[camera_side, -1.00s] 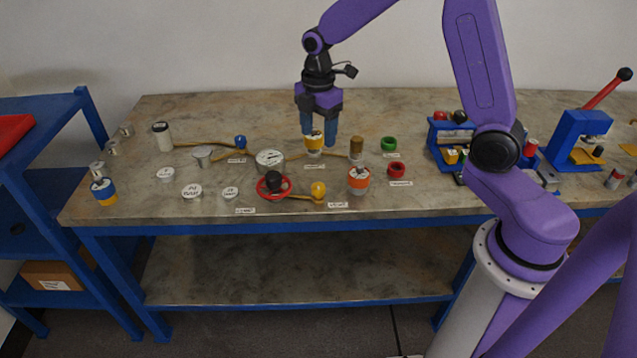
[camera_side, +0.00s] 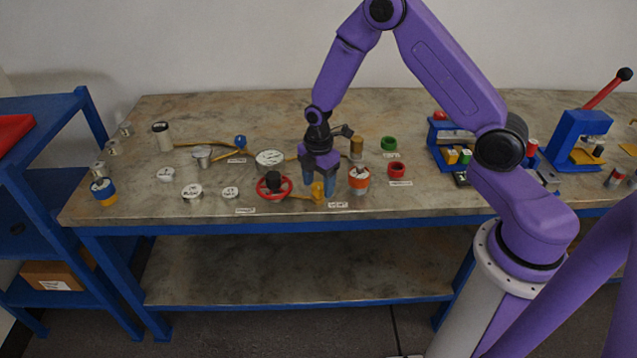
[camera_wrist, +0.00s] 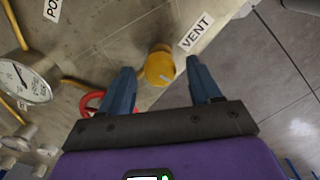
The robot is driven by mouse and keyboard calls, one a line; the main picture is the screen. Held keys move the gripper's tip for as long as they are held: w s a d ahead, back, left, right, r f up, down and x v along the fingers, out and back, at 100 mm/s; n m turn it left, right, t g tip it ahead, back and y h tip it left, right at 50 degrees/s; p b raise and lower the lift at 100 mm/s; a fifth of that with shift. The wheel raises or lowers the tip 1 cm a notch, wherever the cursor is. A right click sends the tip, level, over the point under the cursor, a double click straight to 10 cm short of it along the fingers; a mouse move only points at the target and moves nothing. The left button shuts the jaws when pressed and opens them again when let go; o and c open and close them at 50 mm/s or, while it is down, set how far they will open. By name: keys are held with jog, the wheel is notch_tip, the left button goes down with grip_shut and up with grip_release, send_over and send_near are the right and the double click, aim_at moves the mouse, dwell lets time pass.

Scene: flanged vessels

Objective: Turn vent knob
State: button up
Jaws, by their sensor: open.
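The yellow vent knob (camera_wrist: 160,67) stands near the front edge of the bench, beside a label reading VENT (camera_wrist: 195,32). In the side view the knob (camera_side: 318,191) is partly hidden by my gripper (camera_side: 320,190). In the wrist view my gripper (camera_wrist: 158,85) is open, with one blue finger on each side of the knob in the picture. The knob lies between and a little beyond the fingertips there. I see no contact, and the exact height of the fingers above the knob is hard to tell.
A red handwheel (camera_side: 273,187) stands just left of the knob. An orange-and-white vessel (camera_side: 359,179) is close on the right. A gauge (camera_side: 270,159) sits behind the wheel. The bench's front edge (camera_wrist: 222,40) is near the VENT label.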

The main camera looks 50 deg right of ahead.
jog(key=shift+f, duration=0.25)
jog(key=c, duration=1)
jog(key=shift+c, duration=0.2)
